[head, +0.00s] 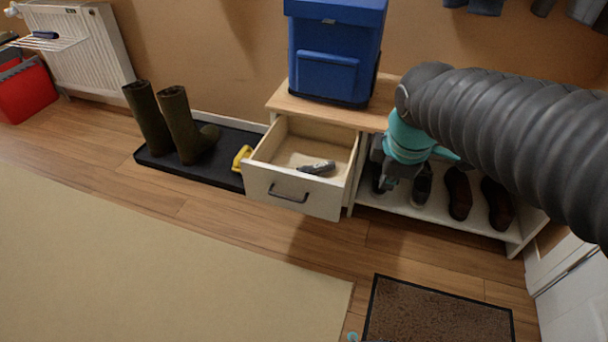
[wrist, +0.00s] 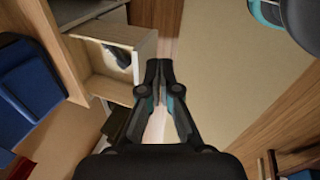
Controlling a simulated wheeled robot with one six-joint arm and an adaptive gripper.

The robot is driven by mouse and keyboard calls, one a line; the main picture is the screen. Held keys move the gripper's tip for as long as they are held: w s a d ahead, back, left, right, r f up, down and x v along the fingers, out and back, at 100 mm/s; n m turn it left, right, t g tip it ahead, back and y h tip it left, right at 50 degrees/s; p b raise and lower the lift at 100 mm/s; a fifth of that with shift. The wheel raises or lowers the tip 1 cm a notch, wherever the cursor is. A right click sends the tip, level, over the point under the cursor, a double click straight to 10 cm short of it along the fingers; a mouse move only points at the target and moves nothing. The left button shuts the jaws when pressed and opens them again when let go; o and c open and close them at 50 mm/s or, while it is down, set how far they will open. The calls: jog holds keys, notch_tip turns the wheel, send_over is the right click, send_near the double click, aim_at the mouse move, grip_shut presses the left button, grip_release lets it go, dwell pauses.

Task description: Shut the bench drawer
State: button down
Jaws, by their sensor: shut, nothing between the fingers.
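The bench drawer (head: 292,194) is pulled out from the left part of the wooden-topped bench (head: 274,100). It has a pale front with a dark bar handle (head: 289,196), and a small grey object (head: 317,168) lies inside it. The open drawer also shows at the upper left of the wrist view (wrist: 110,33). My gripper (head: 379,180) is beside the drawer's right side, in front of the shoe shelf, apart from the handle. In the wrist view its fingers (wrist: 159,68) are together and empty, with the drawer to their left.
A blue box (head: 330,75) stands on the bench top. Shoes (head: 459,193) sit on the open shelf (head: 400,206) at right. Boots (head: 178,125) stand on a black tray (head: 155,166), and a yellow object (head: 242,158) is by the drawer's left side.

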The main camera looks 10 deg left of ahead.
jog(key=w+a+f+n, duration=0.3)
jog(key=w+a+n, duration=0.1)
jog(key=a+n, duration=0.65)
jog(key=n+g+b, duration=0.1)
jog(key=n, duration=0.5)
send_near(302, 180)
jog(key=s+f, duration=0.4)
jog(key=f, duration=0.3)
jog(key=w, duration=0.3)
jog(key=shift+w+d+f+h+b, duration=0.1)
jog(key=shift+d+f+h+b, duration=0.05)
jog(key=shift+h+b, duration=0.15)
jog(key=shift+w, duration=0.55)
